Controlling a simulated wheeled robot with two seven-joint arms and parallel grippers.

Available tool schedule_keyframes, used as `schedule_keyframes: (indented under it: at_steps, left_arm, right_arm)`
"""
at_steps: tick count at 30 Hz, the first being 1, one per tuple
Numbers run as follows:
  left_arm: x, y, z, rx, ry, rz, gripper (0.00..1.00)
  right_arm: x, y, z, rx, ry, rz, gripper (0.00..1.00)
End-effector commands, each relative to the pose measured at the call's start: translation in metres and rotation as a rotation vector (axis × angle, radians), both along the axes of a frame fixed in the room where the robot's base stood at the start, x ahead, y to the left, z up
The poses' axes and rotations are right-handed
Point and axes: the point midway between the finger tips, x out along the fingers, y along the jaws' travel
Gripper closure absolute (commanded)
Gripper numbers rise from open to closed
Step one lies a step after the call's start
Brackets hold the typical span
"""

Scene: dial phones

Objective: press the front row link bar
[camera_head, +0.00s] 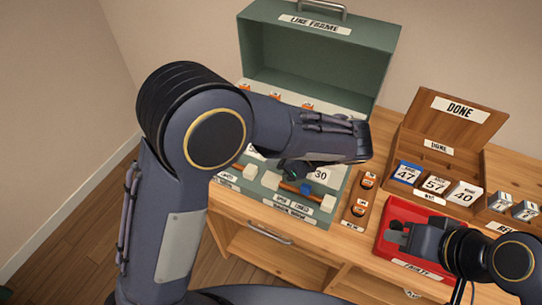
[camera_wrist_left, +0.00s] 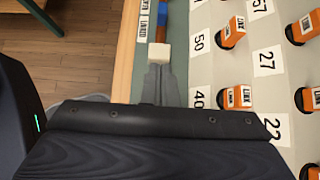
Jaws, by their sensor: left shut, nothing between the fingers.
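A green link frame (camera_head: 262,202) stands open on the wooden table. Along its front edge lies a bar (camera_head: 289,187) with orange and blue parts and white end blocks. In the left wrist view its white end block (camera_wrist_left: 160,52) and orange-blue length (camera_wrist_left: 158,28) show. My left gripper (camera_head: 293,172) is shut and empty over the frame's front, partly hidden by my arm. In the left wrist view its fingertips (camera_wrist_left: 160,70) are at the white end block; I cannot tell if they touch. My right gripper (camera_head: 392,234) is over a red tray (camera_head: 383,247); its finger gap is unclear.
Orange link plugs (camera_wrist_left: 238,97) and number labels stand on the frame beside my left gripper. A small wooden holder (camera_head: 347,217) with orange plugs is to the right. A wooden DONE box (camera_head: 440,150) with numbered blocks stands at the back right.

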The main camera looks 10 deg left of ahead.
Motion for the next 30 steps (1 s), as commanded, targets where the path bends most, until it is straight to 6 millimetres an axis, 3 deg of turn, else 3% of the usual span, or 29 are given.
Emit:
schedule_keyframes:
  at_steps: [10,18,30]
  left_arm:
    - [0.018,0.053,-0.051,0.003,0.004,0.002,1.0]
    - [0.03,0.084,-0.049,-0.001,0.001,0.002,1.0]
    - [0.032,0.088,-0.05,-0.001,0.0,0.0,1.0]
  right_arm:
    - [0.0,0.0,0.004,0.0,0.0,0.0,0.83]
    - [0.0,0.0,0.011,0.0,0.0,0.0,0.83]
    - [0.0,0.0,0.012,0.0,0.0,0.0,0.83]
